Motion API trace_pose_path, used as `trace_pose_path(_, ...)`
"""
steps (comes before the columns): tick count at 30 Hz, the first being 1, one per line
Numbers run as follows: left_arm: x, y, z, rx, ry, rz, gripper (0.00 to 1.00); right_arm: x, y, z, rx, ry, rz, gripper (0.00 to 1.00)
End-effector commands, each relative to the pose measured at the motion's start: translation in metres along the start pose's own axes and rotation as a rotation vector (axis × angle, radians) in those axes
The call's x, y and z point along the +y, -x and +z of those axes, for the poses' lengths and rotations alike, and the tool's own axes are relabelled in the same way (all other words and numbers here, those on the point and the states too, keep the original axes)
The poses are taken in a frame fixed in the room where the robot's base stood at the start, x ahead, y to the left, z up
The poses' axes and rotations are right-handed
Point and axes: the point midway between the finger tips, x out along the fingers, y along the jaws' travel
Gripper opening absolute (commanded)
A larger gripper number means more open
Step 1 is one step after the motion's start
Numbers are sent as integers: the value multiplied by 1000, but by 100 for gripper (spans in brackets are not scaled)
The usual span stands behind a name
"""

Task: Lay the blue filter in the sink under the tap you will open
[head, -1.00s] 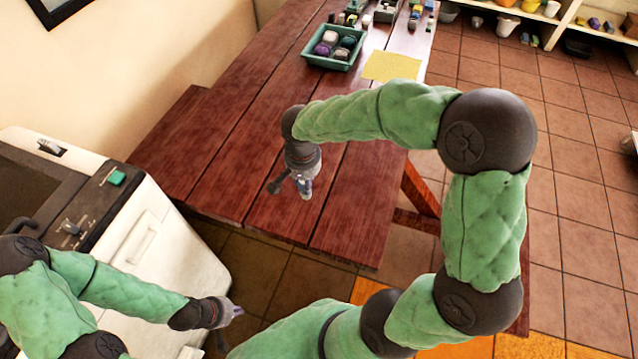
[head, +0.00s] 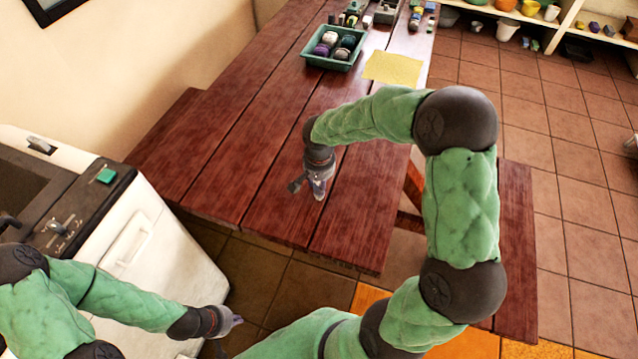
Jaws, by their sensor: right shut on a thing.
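My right gripper (head: 318,190) is over the near part of the wooden table, pointing down. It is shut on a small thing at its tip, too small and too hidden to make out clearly. My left gripper (head: 228,324) is low at the bottom left, beside the white unit (head: 125,245); whether its fingers are open is unclear. I cannot clearly identify a blue filter.
The red-brown table (head: 240,150) is bare in its middle and near part. A green tray (head: 331,62) with several round items and a yellow cloth (head: 393,68) lie at its far end. A bench (head: 517,240) stands to the right. Shelves (head: 575,12) are at the back right.

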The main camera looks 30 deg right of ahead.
Motion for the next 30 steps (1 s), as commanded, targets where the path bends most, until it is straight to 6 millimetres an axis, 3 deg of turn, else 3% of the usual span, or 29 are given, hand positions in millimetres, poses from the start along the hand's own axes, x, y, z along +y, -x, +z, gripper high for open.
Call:
trace_pose_path(8, 0, -1, 0, 1, 0, 0, 0, 0, -1, 0, 1, 0, -1, 3)
trace_pose_path(9, -1, -2, 0, 1, 0, 0, 0, 0, -2, 0, 1, 0, -1, 38)
trace_pose_path(12, 0, -1, 0, 1, 0, 0, 0, 0, -1, 0, 1, 0, -1, 59)
trace_pose_path(24, 1, 2, 0, 1, 0, 0, 0, 0, 3, 0, 1, 0, -1, 59)
trace_pose_path(30, 5, 13, 0, 1, 0, 0, 0, 0, 34, -1, 4, 0, -2, 59)
